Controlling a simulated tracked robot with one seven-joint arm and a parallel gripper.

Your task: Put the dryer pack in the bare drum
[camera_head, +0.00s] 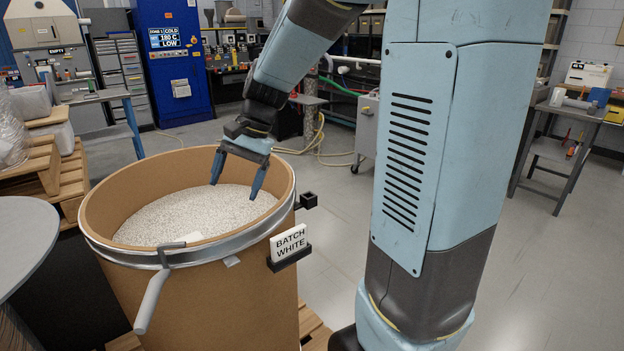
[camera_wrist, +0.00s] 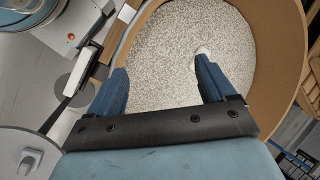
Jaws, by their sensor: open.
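An open brown drum (camera_head: 245,290) with a metal rim band stands in front of me, marked by a "BATCH WHITE" sign (camera_head: 288,242). Pale pellets (camera_head: 165,215) fill its lower inside. My gripper (camera_head: 234,190) points down inside the drum's mouth, open and with nothing between its fingers. A small flat white piece (camera_head: 188,238) shows at the near edge of the pellets; it may be the dryer pack. In the wrist view, a small white piece (camera_wrist: 203,50) shows at the right fingertip, partly hidden; I cannot tell whether it is the same piece or touches the finger.
The drum wall (camera_wrist: 282,60) curves close around my gripper. A clamp lever (camera_head: 152,300) hangs on the drum's near side. A grey round top (camera_head: 22,240) is at the left edge, and wooden pallets (camera_head: 45,165) are behind it.

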